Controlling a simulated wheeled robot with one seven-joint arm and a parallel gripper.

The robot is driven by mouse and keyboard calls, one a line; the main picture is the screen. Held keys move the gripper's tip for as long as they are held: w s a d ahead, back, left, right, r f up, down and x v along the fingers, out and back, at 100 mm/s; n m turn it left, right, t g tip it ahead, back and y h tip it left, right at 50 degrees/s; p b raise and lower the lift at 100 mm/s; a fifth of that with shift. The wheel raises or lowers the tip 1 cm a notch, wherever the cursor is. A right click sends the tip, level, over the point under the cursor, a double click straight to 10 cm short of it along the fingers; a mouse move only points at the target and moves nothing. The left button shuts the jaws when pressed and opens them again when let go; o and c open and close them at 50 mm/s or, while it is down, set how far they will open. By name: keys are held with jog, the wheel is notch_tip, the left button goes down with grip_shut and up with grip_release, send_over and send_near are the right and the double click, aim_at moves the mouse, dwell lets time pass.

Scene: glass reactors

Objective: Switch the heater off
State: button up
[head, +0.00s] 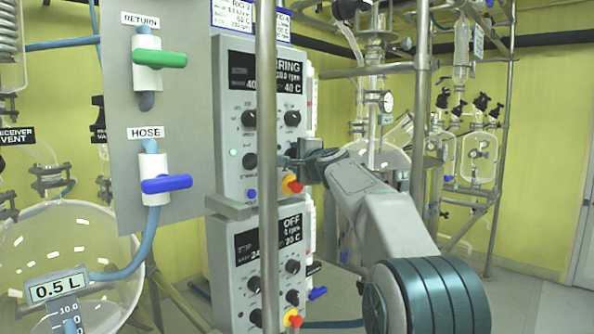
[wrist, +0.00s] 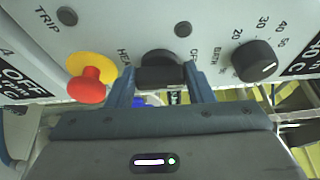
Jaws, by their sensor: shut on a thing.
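My gripper (head: 288,160) is at the front of the upper control unit (head: 233,130), whose display reads "…RRING" and 40 C. In the wrist view my gripper (wrist: 161,88) has one finger on each side of a black knob (wrist: 160,66), shut on it. The partly covered label beside the knob begins "HEA". The knob's grip bar lies roughly crosswise between the fingers. Its pointer mark is not visible. In the head view my gripper and arm hide this knob. A green lamp (head: 233,153) shows on the upper unit.
A red-and-yellow stop button (wrist: 87,84) sits close left of the fingers; a dial knob (wrist: 255,62) is on the right. A lower unit (head: 220,262) reads OFF. A metal pole (head: 267,80) stands before the units. A panel (head: 190,110) with valves is at left.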

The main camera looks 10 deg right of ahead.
jog(key=shift+b, duration=0.3)
dwell(0.4)
jog(key=o, duration=1)
jog(key=shift+c, duration=0.2)
jog(key=b+v, duration=0.4)
jog(key=v, duration=0.9)
jog(key=shift+s+d+b, duration=0.2)
jog(key=shift+s+b, duration=0.1)
jog(key=shift+d+f, duration=0.1)
jog(key=shift+f, duration=0.1)
